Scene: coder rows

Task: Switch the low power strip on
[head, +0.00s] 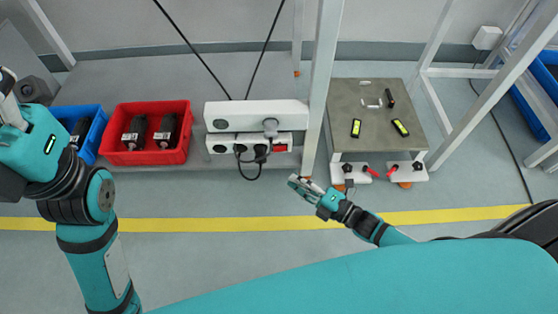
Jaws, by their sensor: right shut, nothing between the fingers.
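Two white power strips are at the middle, one above the other in the picture. The lower strip (228,138) has black plugs with cables in it and a red switch (281,148) at its right end. Whether the switch is on or off is too small to tell. The upper strip (238,107) has a grey plug near its right end. My right gripper (294,181) is shut and empty, below and slightly right of the red switch, apart from it in the picture. My left arm stands at the left; its end is cut off by the frame edge, so its gripper is unclear.
A red bin (122,156) with dark devices and a blue bin (96,114) stand left of the strips. A white post (320,85) rises just right of them. A grey-topped table (377,132) stands beyond it. A yellow line (175,225) crosses the floor.

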